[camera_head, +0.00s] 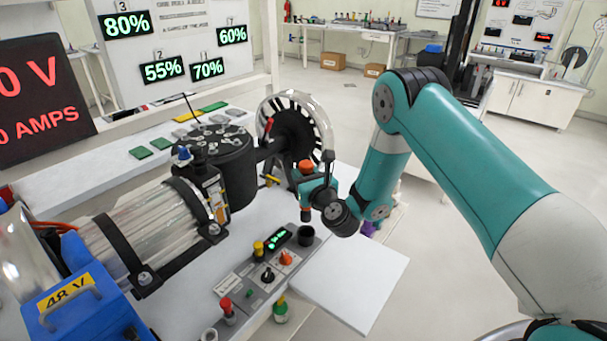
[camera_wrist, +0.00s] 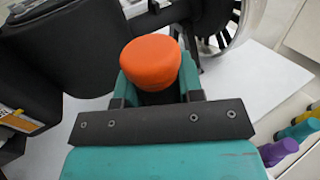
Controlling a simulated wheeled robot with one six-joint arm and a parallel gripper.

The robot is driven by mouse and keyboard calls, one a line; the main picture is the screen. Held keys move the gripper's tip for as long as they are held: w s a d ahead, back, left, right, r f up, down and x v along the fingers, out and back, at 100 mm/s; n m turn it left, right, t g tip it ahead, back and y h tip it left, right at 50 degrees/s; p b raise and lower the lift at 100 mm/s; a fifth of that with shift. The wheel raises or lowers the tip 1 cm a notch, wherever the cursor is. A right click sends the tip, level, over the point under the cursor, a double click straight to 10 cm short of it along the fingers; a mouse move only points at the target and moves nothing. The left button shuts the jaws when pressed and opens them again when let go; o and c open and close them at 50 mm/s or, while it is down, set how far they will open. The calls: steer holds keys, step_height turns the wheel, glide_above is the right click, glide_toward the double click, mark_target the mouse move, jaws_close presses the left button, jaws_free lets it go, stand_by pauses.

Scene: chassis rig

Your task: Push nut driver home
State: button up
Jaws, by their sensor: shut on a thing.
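The nut driver has an orange handle (camera_head: 305,166), seen end-on in the wrist view (camera_wrist: 150,62). My gripper (camera_head: 308,186) is shut around the handle, with teal fingers on both sides of it in the wrist view. The orange top sticks out above the fingers. In the head view a short lower part shows beneath the gripper, above a dark round holder (camera_head: 306,236) on the grey control panel (camera_head: 240,285). The handle looks about upright. I cannot tell whether its lower end touches anything.
A spoked wheel (camera_head: 297,130) and a black drum (camera_head: 215,160) stand close behind and left of the gripper. The panel has coloured knobs. A bare white board (camera_head: 350,280) lies right of it. Coloured handles (camera_wrist: 297,132) show at the wrist view's right.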

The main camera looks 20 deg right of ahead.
steer(key=shift+f+b, duration=2.15)
steer(key=shift+b, duration=0.1)
steer(key=shift+f+b, duration=2.2)
steer(key=shift+f, duration=0.15)
stand_by(0.4)
steer(key=o, duration=0.9)
steer(key=shift+s, duration=0.1)
steer(key=shift+o, duration=0.2)
